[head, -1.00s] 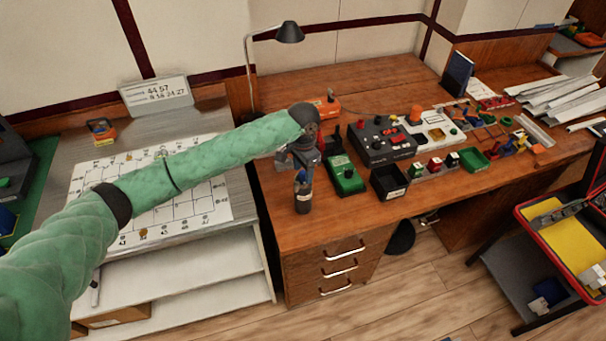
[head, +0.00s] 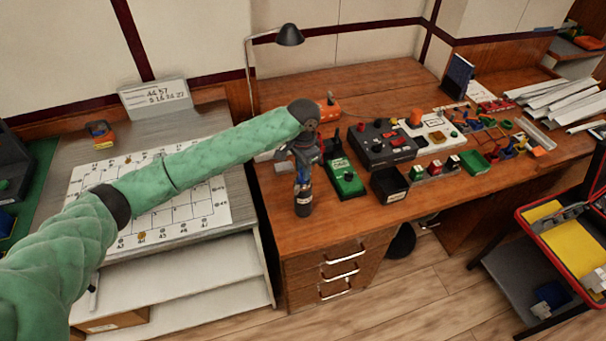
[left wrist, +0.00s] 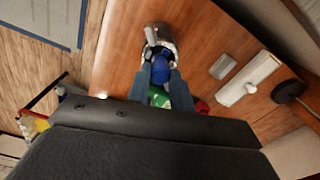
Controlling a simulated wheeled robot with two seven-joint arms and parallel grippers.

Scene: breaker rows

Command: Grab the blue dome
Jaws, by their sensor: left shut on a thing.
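The blue dome (left wrist: 161,68) sits between the two fingertips of my left gripper (left wrist: 160,75) in the left wrist view, and the gripper is shut on it. A short dark cylinder with a pale label (head: 303,203) stands upright at the front left of the wooden desk, directly below my left gripper (head: 303,180) in the head view. The fingers largely hide the dome there. The dome appears to be at the cylinder's top; I cannot tell whether they are apart. My right gripper is not in view.
A dark control box (head: 383,142) and several small parts fill the desk's middle and right. A lamp (head: 288,36) stands behind.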

